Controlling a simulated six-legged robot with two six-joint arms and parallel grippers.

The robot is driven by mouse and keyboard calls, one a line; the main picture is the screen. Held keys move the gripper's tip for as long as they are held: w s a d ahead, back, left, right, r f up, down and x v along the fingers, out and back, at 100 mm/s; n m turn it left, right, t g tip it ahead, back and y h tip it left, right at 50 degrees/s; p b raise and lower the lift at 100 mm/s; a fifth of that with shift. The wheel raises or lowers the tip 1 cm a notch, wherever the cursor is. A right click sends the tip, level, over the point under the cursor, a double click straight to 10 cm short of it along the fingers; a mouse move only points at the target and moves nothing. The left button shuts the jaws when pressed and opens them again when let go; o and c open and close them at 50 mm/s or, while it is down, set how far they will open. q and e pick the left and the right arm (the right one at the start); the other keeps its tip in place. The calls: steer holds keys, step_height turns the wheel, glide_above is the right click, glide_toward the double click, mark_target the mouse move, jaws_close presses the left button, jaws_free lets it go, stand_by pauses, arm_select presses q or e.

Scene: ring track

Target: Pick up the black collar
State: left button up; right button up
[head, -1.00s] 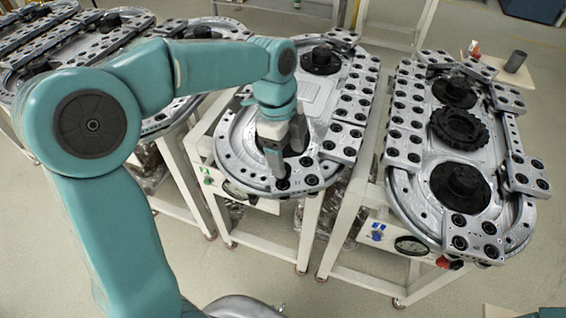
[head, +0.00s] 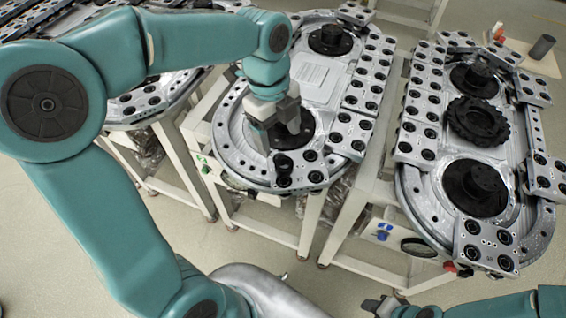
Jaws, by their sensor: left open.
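A small black collar-like piece (head: 284,164) stands on the near edge of the middle ring track (head: 232,145), in the head view. I cannot tell for certain that it is the collar, as black rollers sit close by. My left gripper (head: 279,136) is open and points down just behind this piece, over the track's near round black hub (head: 304,137). Its fingers hide part of the hub. I see nothing held between them. My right gripper (head: 384,306) shows at the bottom edge, low and far from the track; its jaws are too unclear to read.
A second ring track (head: 408,190) stands to the right, with black hubs and a toothed black wheel (head: 477,121). More tracks stand at the left. A dark cylinder (head: 543,47) sits on a board at the far right. Open floor lies in front.

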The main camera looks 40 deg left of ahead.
mark_target(284, 164)
arm_select(q)
steer(key=f, duration=0.1)
steer(key=d+f, duration=0.1)
steer(key=f, duration=0.1)
steer(key=shift+w, duration=0.2)
steer(key=f, duration=0.4)
steer(key=shift+s+d+f, duration=0.2)
steer(key=shift+s, duration=0.1)
steer(key=shift+w+d+f, duration=0.1)
steer(key=shift+f, duration=0.15)
steer(key=shift+s+r, duration=0.1)
steer(key=shift+s, duration=0.1)
steer(key=c, duration=0.3)
steer(key=shift+w, duration=0.1)
steer(key=c, duration=1)
